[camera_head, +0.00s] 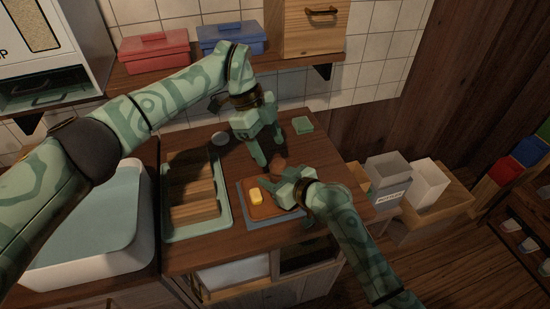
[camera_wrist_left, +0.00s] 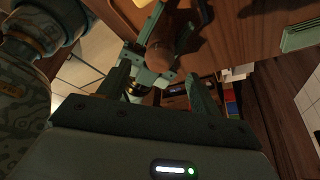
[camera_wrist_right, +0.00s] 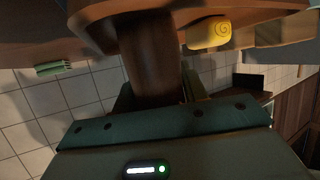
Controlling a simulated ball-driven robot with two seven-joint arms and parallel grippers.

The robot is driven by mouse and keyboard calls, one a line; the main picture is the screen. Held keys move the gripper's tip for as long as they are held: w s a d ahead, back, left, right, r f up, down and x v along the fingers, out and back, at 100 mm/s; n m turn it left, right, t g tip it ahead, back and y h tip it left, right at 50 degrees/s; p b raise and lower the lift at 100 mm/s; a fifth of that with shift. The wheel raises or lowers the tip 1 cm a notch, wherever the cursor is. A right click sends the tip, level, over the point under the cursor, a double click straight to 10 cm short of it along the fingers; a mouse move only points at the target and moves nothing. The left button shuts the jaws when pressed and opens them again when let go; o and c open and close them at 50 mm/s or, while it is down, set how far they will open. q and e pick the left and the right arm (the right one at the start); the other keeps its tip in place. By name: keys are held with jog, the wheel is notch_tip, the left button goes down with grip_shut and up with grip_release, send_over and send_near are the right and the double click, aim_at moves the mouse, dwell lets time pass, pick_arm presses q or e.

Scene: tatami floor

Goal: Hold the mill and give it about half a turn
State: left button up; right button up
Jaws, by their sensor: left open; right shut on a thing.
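The mill (camera_head: 279,162) is a brown wooden piece with a rounded top, near the right side of the counter. My right gripper (camera_head: 287,180) is shut on its body. In the right wrist view the mill's brown shaft (camera_wrist_right: 150,60) stands between the right fingers, with a wider part beyond. My left gripper (camera_head: 268,152) is open just above the mill. In the left wrist view the mill's rounded top (camera_wrist_left: 160,55) shows ahead, between the lines of the two open fingers and apart from them. The mill's lower part is hidden by my right gripper.
A yellow block (camera_head: 256,195) lies on a brown board (camera_head: 262,211) beside the mill. A teal-rimmed tray (camera_head: 167,215) stands left. A green block (camera_head: 303,124) and a small grey round thing (camera_head: 220,138) lie behind. Bins (camera_head: 388,170) stand right of the counter.

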aim_at(277, 160)
pick_arm(q)
jog(key=shift+x, duration=2.4)
jog(key=c, duration=1)
jog(key=shift+w+d+m+g+y, duration=0.1)
jog(key=shift+m+g+y, duration=0.25)
jog(key=shift+m, duration=0.85)
jog(key=shift+w+d+m+g+y, duration=0.1)
jog(key=shift+m+g+y, duration=0.2)
jog(key=shift+m, duration=0.9)
jog(key=o, duration=1)
notch_tip(277, 160, up, 10)
